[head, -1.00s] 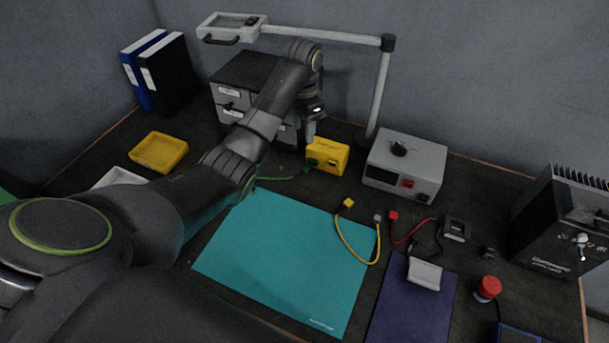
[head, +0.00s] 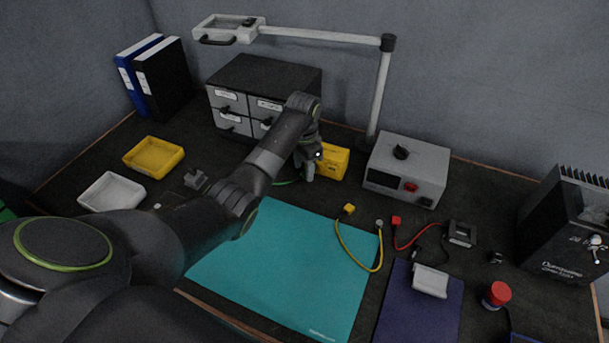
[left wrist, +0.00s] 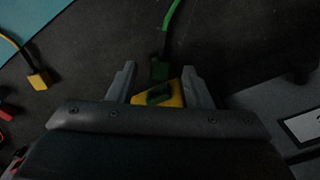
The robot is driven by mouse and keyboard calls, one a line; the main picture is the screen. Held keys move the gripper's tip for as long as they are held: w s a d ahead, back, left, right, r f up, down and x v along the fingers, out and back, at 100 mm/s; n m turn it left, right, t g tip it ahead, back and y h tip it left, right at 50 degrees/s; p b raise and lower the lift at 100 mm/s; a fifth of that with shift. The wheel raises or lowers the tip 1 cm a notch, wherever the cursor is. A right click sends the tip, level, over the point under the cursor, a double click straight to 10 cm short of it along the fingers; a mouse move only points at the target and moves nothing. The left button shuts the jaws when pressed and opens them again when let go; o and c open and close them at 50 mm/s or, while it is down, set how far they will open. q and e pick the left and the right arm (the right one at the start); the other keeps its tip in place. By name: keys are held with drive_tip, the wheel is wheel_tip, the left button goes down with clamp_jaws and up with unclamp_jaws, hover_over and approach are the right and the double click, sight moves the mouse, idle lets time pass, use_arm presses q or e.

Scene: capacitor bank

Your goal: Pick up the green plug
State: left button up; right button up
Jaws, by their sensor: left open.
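My left gripper (left wrist: 158,76) is open, with one finger on each side and a gap visible around the plug. My right gripper is not in view.
A grey power box (head: 405,170) and a lamp post (head: 380,95) stand right of the yellow box; grey drawers (head: 262,75) stand behind. A yellow cable (head: 355,255) lies by the teal mat (head: 280,265). Yellow (head: 153,157) and white (head: 111,192) trays are at left.

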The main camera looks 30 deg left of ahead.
use_arm(q)
drive_tip(key=shift+f, duration=0.85)
drive_tip(key=shift+c, duration=0.4)
clamp_jaws()
drive_tip(key=shift+r, duration=0.2)
